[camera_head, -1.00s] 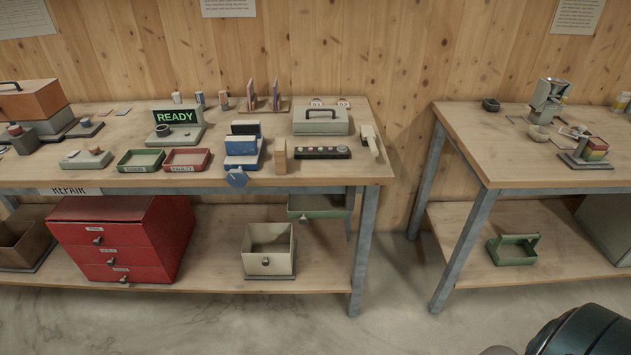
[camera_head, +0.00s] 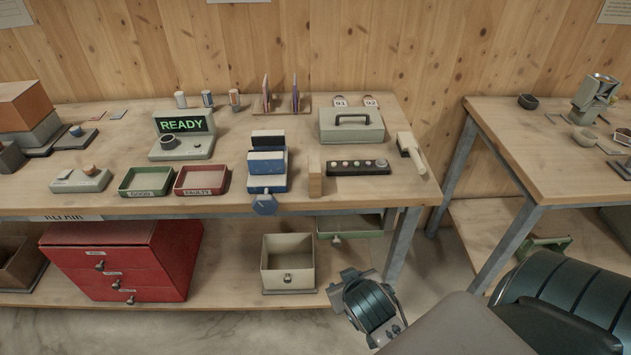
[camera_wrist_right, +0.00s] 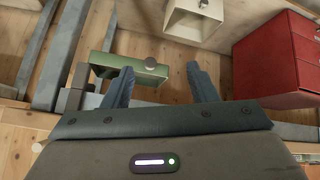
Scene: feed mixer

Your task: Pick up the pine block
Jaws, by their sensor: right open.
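The pine block (camera_head: 314,176) is a small upright light-wood block near the front edge of the left workbench. It stands between the blue slotted holder (camera_head: 268,177) and the dark button strip (camera_head: 357,167), with nothing holding it. My right gripper (camera_head: 349,285) is low in front of the bench, below the tabletop and right of the cream bin. In the right wrist view my right gripper (camera_wrist_right: 163,86) has its two fingers spread apart with nothing between them. The block does not show in that view. My left gripper is not in view.
Under the tabletop are a green drawer (camera_head: 350,228), a cream bin (camera_head: 288,266) and a red drawer cabinet (camera_head: 120,262). A grey toolbox (camera_head: 351,126) stands behind the button strip. A gap separates the two benches.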

